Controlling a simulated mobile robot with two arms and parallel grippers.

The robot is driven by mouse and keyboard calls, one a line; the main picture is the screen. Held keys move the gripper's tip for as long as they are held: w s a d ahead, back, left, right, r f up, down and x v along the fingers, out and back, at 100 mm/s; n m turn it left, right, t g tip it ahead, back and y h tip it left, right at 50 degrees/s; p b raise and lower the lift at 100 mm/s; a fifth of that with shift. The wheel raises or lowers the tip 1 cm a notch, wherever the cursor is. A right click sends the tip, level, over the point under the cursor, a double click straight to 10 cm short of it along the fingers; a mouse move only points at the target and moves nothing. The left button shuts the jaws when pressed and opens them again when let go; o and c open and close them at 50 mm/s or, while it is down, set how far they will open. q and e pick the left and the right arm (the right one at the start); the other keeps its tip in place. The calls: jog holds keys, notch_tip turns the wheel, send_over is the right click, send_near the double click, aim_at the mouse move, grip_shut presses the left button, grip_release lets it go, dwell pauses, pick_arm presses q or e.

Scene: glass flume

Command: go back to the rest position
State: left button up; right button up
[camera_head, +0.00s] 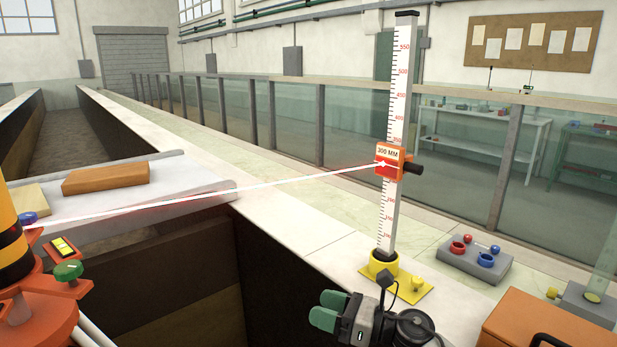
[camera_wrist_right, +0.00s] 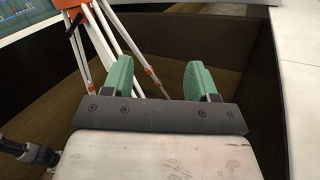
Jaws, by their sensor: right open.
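My right gripper (camera_head: 329,311) is at the bottom centre of the head view, low in front of the stone ledge. In the right wrist view its two green fingers (camera_wrist_right: 157,82) stand apart with nothing between them. Beyond them that view shows the dark channel and a white-and-orange tripod (camera_wrist_right: 90,45). My left gripper is not in the head view.
A white measuring staff (camera_head: 397,95) stands upright in a yellow base (camera_head: 397,284) on the ledge, close behind my right gripper. Its orange slider (camera_head: 392,160) reads 300 MM, with a red-white beam on it. An orange box (camera_head: 540,325) and grey block (camera_head: 470,262) lie right.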

jog(key=s+d+f+m+t+h, duration=0.3)
jog(key=d+m+h, duration=0.15)
jog(key=m, duration=0.65)
jog(key=s+d+f+m+t+h, duration=0.35)
jog(key=m+h, duration=0.25)
jog(key=m, duration=0.5)
jog(key=s+d+f+m+t+h, duration=0.2)
jog(key=s+d+f+m+h, duration=0.3)
jog(key=m, duration=0.7)
jog(key=s+d+f+m+g+h, duration=0.1)
jog(key=s+d+f+m+g, duration=0.15)
jog(key=s+m+g, duration=0.6)
jog(key=s+d+f+m+g+h, duration=0.1)
jog(key=s+d+f+m+g, duration=0.2)
jog(key=s, duration=1.1)
notch_tip(320, 180, down, 25)
jog(key=a+g, duration=0.1)
jog(key=g, duration=0.1)
jog(key=s+d+f, duration=0.2)
jog(key=s+f, duration=1.5)
jog(key=shift+d+f+n+g, duration=0.25)
jog(key=shift+d+n+g, duration=0.05)
jog(key=shift+n+g, duration=0.1)
